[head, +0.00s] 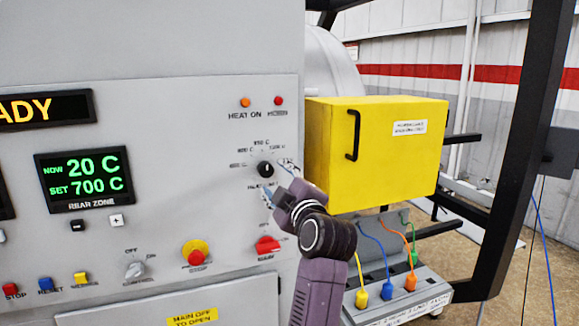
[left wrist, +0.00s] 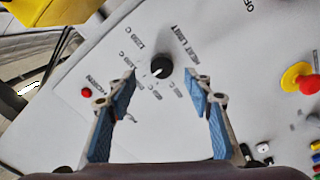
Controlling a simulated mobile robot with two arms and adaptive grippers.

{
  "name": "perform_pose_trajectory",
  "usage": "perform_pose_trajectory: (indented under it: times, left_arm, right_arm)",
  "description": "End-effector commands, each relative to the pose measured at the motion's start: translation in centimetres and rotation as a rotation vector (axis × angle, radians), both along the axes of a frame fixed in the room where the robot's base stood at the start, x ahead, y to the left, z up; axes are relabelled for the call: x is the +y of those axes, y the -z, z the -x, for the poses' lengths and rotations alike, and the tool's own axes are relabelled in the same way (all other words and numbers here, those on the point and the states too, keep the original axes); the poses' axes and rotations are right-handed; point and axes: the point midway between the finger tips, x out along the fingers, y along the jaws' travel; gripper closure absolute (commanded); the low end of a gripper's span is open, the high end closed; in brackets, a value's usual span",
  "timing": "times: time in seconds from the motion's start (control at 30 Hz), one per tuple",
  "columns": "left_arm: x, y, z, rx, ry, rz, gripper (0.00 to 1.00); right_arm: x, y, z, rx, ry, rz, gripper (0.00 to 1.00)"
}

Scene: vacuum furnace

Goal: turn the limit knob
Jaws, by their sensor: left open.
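The limit knob (head: 265,169) is a small round black knob on the grey panel, with temperature labels around it. It also shows in the left wrist view (left wrist: 160,67), just beyond my fingertips, with a pale pointer mark on it. My left gripper (head: 278,181) is at the panel's right side, close to the knob. In the left wrist view its blue-padded fingers (left wrist: 161,85) are spread wide, with the knob centred ahead of the gap. I see no finger touching the knob. My right gripper is in neither view.
A red switch (head: 268,245) and a yellow-and-red stop button (head: 195,253) sit below the knob. A yellow box (head: 385,150) with a black handle juts out at the right. Coloured cables plug into a grey unit (head: 400,293) under it.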

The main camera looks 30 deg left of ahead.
Motion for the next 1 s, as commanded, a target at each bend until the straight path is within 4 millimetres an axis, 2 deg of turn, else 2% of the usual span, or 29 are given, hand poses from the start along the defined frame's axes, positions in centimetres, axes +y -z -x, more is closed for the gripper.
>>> perform_pose_trajectory:
  times: [0.23,0.4,0.57,0.83,1.0]
  left_arm:
    - [2.9,-0.3,-2.4,0.004,-0.003,-0.005,0.53]
    - [4.7,-0.2,-4.0,0.002,-0.002,-0.003,0.53]
    - [5.5,0.0,-4.7,0.002,-0.002,-0.003,0.53]
    - [5.6,0.1,-4.8,0.001,-0.001,-0.002,0.53]
    - [5.6,0.1,-4.8,0.002,-0.001,-0.002,0.72]
  right_arm:
    - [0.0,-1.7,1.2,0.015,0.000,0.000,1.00]
    - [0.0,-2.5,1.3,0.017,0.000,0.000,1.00]
    - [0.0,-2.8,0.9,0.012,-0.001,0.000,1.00]
    - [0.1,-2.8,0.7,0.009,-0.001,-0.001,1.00]
    - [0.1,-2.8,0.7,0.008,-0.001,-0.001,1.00]
